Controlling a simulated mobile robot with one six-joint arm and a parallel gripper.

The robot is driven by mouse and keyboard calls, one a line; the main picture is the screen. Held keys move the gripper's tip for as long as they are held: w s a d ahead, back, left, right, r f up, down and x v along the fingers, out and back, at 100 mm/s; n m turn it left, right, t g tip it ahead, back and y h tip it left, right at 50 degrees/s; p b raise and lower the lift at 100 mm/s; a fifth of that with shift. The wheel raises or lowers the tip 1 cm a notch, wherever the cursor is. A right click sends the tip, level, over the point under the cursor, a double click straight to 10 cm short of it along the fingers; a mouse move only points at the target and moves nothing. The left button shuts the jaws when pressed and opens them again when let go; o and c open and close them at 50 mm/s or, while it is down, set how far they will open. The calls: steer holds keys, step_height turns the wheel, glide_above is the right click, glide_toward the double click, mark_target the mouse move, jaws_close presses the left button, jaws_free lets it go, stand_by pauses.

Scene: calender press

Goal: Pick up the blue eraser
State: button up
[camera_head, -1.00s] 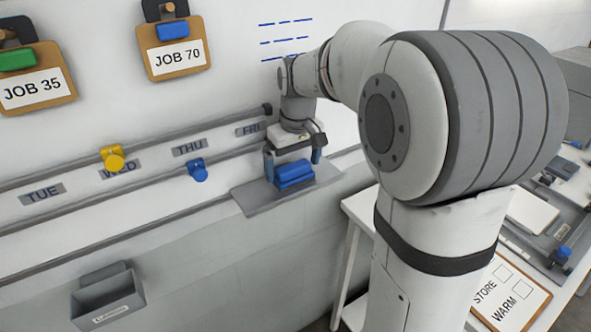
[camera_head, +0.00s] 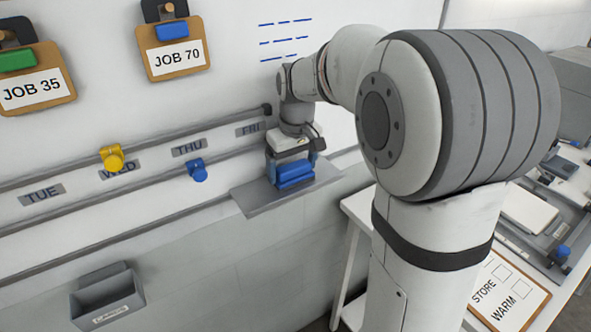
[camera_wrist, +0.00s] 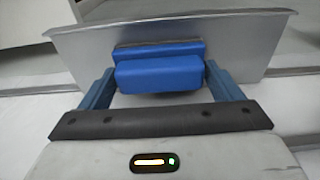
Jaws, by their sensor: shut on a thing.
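The blue eraser (camera_head: 296,175) is a small block at the grey ledge (camera_head: 250,200) on the board's lower edge. In the wrist view the eraser (camera_wrist: 160,73) lies between the two blue fingers, with the grey ledge (camera_wrist: 255,45) behind it. My gripper (camera_head: 294,172) points down at the ledge and is shut on the eraser, one finger at each end. It also shows in the wrist view (camera_wrist: 158,82). I cannot tell whether the eraser still touches the ledge.
Rails with a yellow knob (camera_head: 112,158) and a blue knob (camera_head: 197,170) run along the board left of the ledge. A grey bin (camera_head: 107,297) hangs below. Clipboards (camera_head: 175,46) hang above. A white table (camera_head: 530,240) with a clipboard and trays stands at right.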

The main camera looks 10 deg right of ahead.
mark_target(293, 166)
steer(key=shift+r, duration=0.15)
steer(key=shift+s+r+b, duration=0.15)
steer(key=shift+r+b, duration=0.2)
steer(key=shift+b, duration=0.05)
step_height(293, 166, up, 6)
steer(key=shift+f+b, duration=0.15)
steer(key=shift+b, duration=0.2)
steer(key=s+d+b, duration=0.2)
steer(key=s+d, duration=0.1)
steer(key=s, duration=0.6)
steer(key=s+d+b, duration=0.2)
steer(key=s+d, duration=0.1)
steer(key=s, duration=0.6)
steer(key=shift+s+b, duration=0.3)
steer(key=shift+s, duration=0.1)
steer(key=shift+d, duration=0.1)
